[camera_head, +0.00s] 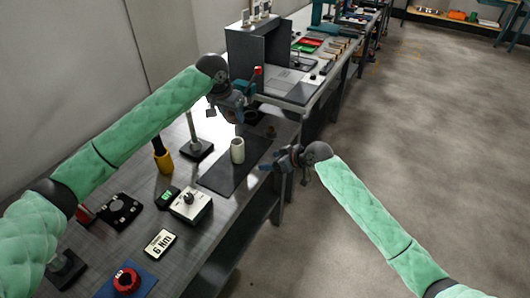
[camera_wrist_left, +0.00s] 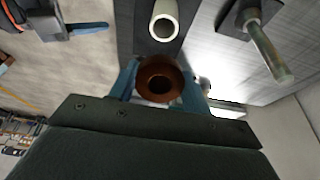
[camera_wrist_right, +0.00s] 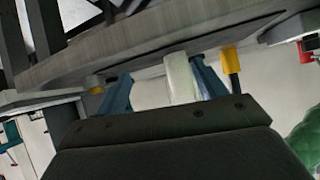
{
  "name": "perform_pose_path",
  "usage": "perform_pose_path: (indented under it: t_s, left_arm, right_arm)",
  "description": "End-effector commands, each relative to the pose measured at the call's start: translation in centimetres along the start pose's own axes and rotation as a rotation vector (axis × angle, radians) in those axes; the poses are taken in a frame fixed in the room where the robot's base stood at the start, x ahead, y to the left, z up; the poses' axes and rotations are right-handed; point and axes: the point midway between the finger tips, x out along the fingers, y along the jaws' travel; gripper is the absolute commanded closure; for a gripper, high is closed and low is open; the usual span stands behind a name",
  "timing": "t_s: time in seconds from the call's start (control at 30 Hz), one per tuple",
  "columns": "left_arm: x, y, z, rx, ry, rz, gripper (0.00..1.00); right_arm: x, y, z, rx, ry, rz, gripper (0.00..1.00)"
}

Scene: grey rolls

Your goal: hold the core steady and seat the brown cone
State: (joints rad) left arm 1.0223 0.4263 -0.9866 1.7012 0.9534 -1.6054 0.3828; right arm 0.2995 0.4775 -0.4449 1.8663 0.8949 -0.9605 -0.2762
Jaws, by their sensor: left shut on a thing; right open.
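The pale core (camera_head: 237,152), a hollow cylinder, stands upright on a dark mat (camera_head: 222,181); its open end shows in the left wrist view (camera_wrist_left: 164,24). My left gripper (camera_head: 238,112) is above and beyond the core in the head view. It is shut on the brown cone (camera_wrist_left: 159,84), whose round opening faces the wrist camera. My right gripper (camera_head: 277,165) is open and empty at the table's edge, to the right of the core. In the right wrist view the core (camera_wrist_right: 180,78) appears between the open blue fingers, beyond their tips.
A post on a dark base (camera_head: 197,150) stands left of the core. A yellow-based cylinder (camera_head: 163,162), a grey box with a knob (camera_head: 190,206), a display marked with figures (camera_head: 160,243) and a red round part (camera_head: 127,280) lie nearer. A grey cabinet (camera_head: 255,55) stands behind.

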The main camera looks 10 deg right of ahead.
Motion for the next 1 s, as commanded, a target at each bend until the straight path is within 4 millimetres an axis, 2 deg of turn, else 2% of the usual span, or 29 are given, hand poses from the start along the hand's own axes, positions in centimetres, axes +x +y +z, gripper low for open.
perform_pose_path:
  t_s: [0.1,0.3,0.57,0.77,1.0]
  left_arm:
    - [-0.1,0.0,0.0,0.000,0.001,0.000,0.83]
    - [-0.1,0.0,0.0,0.000,0.001,0.000,0.83]
    - [-0.1,0.0,0.0,0.000,0.001,0.000,0.83]
    - [-0.1,0.0,0.0,0.000,0.001,0.000,0.83]
    - [-0.1,0.0,0.0,0.000,0.001,0.000,0.83]
  right_arm:
    - [0.7,-1.3,-1.2,0.005,0.099,-0.077,0.29]
    - [0.2,-1.8,-3.8,-0.032,0.254,-0.112,0.29]
    - [0.5,-1.6,-4.5,-0.110,0.288,-0.086,0.29]
    - [2.5,-1.8,-5.1,-0.113,0.288,-0.086,0.29]
    - [6.2,-2.2,-6.2,-0.111,0.287,-0.086,0.29]
